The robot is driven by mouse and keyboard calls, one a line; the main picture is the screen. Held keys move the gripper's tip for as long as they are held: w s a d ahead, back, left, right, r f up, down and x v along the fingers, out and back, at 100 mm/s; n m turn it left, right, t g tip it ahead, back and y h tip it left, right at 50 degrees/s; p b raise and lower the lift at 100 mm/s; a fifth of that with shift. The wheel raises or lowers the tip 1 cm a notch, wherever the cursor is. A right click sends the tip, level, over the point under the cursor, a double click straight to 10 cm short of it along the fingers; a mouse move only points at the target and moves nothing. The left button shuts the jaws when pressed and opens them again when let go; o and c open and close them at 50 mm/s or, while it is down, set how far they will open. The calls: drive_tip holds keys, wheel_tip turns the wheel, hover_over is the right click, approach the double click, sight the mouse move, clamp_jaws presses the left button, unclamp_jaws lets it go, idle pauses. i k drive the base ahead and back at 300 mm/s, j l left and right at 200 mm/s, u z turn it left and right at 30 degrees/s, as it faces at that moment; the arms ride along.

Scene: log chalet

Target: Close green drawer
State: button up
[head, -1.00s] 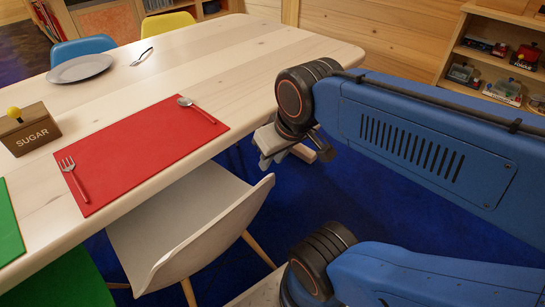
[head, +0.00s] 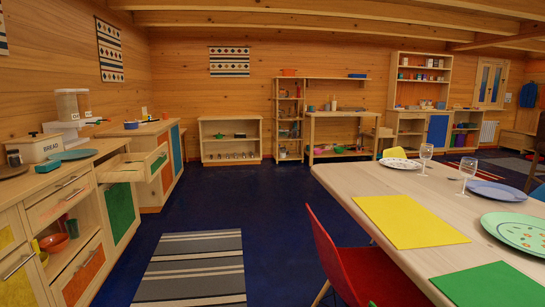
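The green drawer (head: 158,161) is in the left of the head view. It belongs to the long wooden counter (head: 75,170) along the left wall. It stands pulled out to the right, with its green front clear of the counter. A green door panel (head: 121,212) is below it. My gripper and arm are not in view.
Dark blue floor (head: 265,200) is open between counter and table, with a grey striped rug (head: 195,268) on it. The dining table (head: 345,180) and a red chair (head: 355,265) stand at right. A bread box (head: 38,148) is on the counter.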

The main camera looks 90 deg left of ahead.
sight(154, 161)
drive_tip(key=l+u, duration=0.25)
drive_tip(key=k+l+z, duration=0.1)
drive_tip(key=l, duration=0.25)
drive_tip(key=k+j, duration=0.2)
drive_tip(key=j+u, duration=0.35)
drive_tip(key=j, duration=0.55)
drive_tip(key=i+j+u, duration=0.15)
drive_tip(key=j+u, duration=0.35)
drive_tip(key=j, duration=0.3)
drive_tip(key=i+j+u, duration=0.3)
drive_tip(key=j+u, duration=0.2)
drive_tip(key=j, duration=0.3)
drive_tip(key=i+j+u, duration=0.45)
drive_tip(key=j, duration=0.2)
drive_tip(key=i+j+u, duration=0.85)
drive_tip(key=u, duration=0.15)
drive_tip(key=i+u, duration=0.5)
drive_tip(key=i, duration=0.2)
